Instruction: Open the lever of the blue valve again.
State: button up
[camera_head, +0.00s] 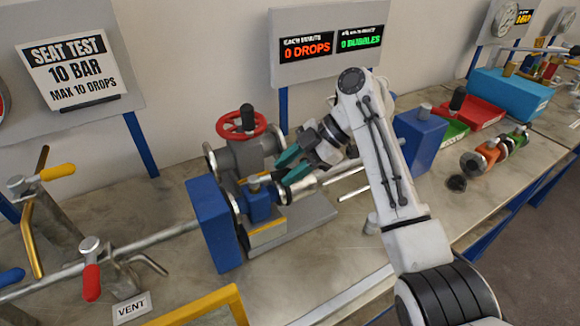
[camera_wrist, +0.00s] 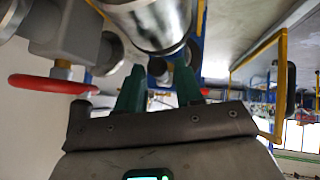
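The blue valve (camera_head: 260,204) sits in the clamped assembly left of the middle in the head view, between a large blue block and a steel flange. A short yellow bar (camera_head: 258,178) shows at its top, seemingly its lever; its full length and angle are hard to make out. My gripper (camera_head: 284,166) is above and to the right of the valve, its green fingers pointing left towards the bar. In the wrist view my gripper (camera_wrist: 159,82) has its fingers apart, with nothing visibly held between them. A steel cylinder (camera_wrist: 150,22) is close in front of the fingers.
A red handwheel (camera_head: 241,124) stands behind the valve and also shows in the wrist view (camera_wrist: 50,84). Blue end blocks (camera_head: 213,225) flank the assembly. The left pipes carry yellow and red levers (camera_head: 91,283). A display (camera_head: 330,44) reads 0 drops, 0 bubbles.

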jog(key=shift+o, duration=0.9)
jog(key=b+v, duration=0.1)
jog(key=v, duration=0.9)
jog(key=shift+d+r+b, duration=0.3)
jog(key=shift+b, duration=0.1)
jog(key=shift+w, duration=0.1)
